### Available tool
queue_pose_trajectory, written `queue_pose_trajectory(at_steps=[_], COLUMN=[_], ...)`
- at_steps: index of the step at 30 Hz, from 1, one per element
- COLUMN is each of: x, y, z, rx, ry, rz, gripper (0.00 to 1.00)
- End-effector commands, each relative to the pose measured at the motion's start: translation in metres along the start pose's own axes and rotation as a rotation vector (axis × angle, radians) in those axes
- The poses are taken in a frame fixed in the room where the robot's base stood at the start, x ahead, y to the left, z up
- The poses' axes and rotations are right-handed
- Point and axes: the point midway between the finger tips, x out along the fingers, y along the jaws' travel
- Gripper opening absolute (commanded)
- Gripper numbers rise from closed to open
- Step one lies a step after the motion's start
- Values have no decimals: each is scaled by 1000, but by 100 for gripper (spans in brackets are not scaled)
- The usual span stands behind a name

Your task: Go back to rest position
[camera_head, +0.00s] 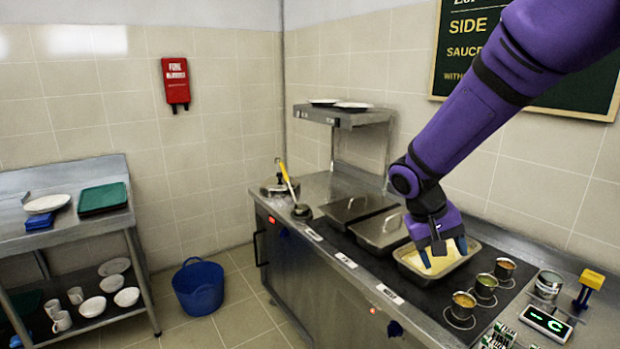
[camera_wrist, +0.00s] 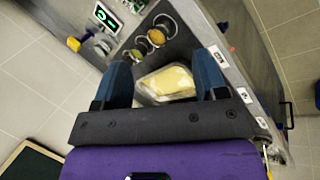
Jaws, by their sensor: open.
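My gripper (camera_head: 441,250) hangs from my purple arm, above an open metal pan (camera_head: 408,261) on the counter. The pan holds something pale yellow (camera_head: 440,262). The jaws point down and are apart, with nothing between them. In the wrist view my gripper (camera_wrist: 165,82) shows two blue fingers spread wide. The pale yellow contents (camera_wrist: 172,82) show beyond them. I cannot tell exactly how high the fingertips are above the pan.
Lidded metal pans (camera_head: 381,230) stand left of the open pan. Several small sauce cups (camera_head: 485,286) and a yellow-topped dispenser (camera_head: 588,284) stand to its right. A blue bucket (camera_head: 198,287) stands on the floor, left of the counter.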

Motion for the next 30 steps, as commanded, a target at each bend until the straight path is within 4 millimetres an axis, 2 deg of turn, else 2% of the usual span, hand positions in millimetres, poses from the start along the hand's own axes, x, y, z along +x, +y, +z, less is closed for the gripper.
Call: queue_pose_trajectory(at_steps=[3,15,24,30], x=[-19,-67,-92,-103], y=[22,77,103,112], z=[19,89,148,188], rx=[13,31,37,40], ry=[24,149,285,387], rz=[-76,-280,-383,-425], gripper=[66,66,66,66])
